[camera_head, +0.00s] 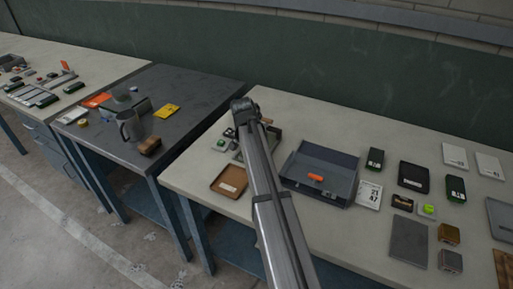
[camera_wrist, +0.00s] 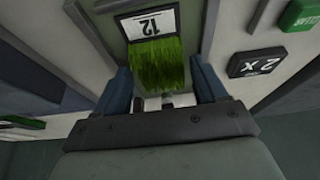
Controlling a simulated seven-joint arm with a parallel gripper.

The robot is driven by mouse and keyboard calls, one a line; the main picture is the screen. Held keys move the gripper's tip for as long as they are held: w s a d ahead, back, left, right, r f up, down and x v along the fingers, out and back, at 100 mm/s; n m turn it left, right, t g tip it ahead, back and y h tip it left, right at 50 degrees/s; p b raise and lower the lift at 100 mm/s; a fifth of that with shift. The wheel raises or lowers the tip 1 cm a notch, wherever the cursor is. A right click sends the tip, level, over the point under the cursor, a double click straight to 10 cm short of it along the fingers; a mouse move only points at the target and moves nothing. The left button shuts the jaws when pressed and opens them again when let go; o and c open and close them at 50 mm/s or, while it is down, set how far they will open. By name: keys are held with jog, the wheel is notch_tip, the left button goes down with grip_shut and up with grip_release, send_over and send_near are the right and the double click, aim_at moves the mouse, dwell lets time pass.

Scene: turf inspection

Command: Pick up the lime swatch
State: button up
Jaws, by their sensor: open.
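The lime swatch (camera_wrist: 156,62) is a piece of yellow-green grass turf below a white card (camera_wrist: 150,24) marked 12 in the wrist view. It lies between and just beyond the fingertips of my gripper (camera_wrist: 161,72). My gripper is open, with one blue-grey finger on each side of the swatch. I cannot tell whether either finger touches it. In the head view my arm hides most of that spot, and the swatch cannot be made out there.
A black block marked 2 X (camera_wrist: 256,64) and a green block (camera_wrist: 300,15) lie to the right in the wrist view. In the head view a brown tray (camera_head: 229,182) and a dark open case (camera_head: 320,172) flank my arm on the pale bench (camera_head: 190,172).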

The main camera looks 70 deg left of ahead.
jog(key=shift+w+f, duration=0.1)
jog(key=shift+f, duration=0.25)
jog(key=shift+c, duration=0.5)
jog(key=c, duration=0.8)
